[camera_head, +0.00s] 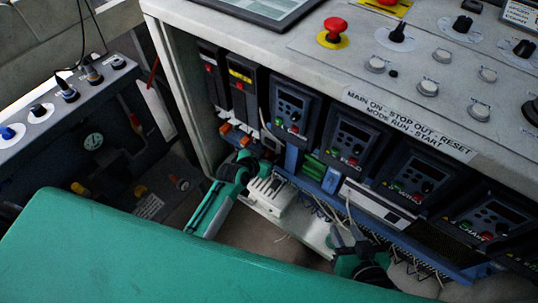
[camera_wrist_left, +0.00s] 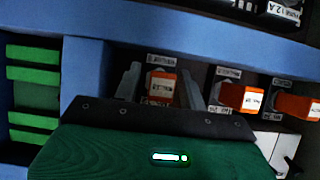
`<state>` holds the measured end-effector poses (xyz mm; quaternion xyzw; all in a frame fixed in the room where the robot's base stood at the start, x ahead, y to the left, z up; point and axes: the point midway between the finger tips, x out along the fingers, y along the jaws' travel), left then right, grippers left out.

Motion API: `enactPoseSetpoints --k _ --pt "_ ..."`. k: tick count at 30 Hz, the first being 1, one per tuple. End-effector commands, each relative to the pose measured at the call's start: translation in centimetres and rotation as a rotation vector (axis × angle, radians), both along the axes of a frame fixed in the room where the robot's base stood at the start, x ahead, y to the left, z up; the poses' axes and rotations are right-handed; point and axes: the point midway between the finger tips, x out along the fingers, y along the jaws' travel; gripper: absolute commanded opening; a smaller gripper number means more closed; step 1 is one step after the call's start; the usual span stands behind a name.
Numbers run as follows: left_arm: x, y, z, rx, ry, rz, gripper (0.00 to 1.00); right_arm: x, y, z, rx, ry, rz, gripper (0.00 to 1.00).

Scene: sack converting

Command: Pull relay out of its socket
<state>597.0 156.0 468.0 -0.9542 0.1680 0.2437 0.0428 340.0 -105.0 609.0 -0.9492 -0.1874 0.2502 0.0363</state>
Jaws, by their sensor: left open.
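Several orange relays sit in a row in dark sockets with white labels. In the left wrist view, one orange relay (camera_wrist_left: 160,86) lies between the two grey fingers of my left gripper (camera_wrist_left: 158,88), with a gap showing beside it; a second relay (camera_wrist_left: 238,96) and a third (camera_wrist_left: 298,106) are to its right. In the head view, two orange relays (camera_head: 245,141) show at the cabinet's left, and my left gripper (camera_head: 264,160) is just right of them, open. My right gripper (camera_head: 346,236) is lower right, its fingers apart and empty.
Blue ducting (camera_wrist_left: 85,65) and green blocks (camera_wrist_left: 33,90) lie left of the relays. Drive units (camera_head: 290,108) line the cabinet above. Loose wires hang near my right gripper. The control desk (camera_head: 440,70) overhangs.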

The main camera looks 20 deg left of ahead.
Motion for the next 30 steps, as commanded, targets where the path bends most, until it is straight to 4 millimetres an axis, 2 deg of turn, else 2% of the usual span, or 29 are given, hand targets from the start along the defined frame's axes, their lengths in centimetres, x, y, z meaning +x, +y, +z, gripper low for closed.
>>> enactPoseSetpoints --k 24,25,30 --pt "0.05 0.03 -0.02 0.000 0.000 0.000 0.42 0.02 0.01 0.59 0.001 -0.002 0.000 0.36" --pt "0.05 0.03 -0.02 0.000 0.000 0.000 0.40 0.02 0.01 0.59 0.001 -0.002 0.000 0.36" --pt "0.05 0.01 -0.01 0.000 0.000 0.000 0.06 0.02 0.01 0.59 0.001 -0.002 0.000 0.36"
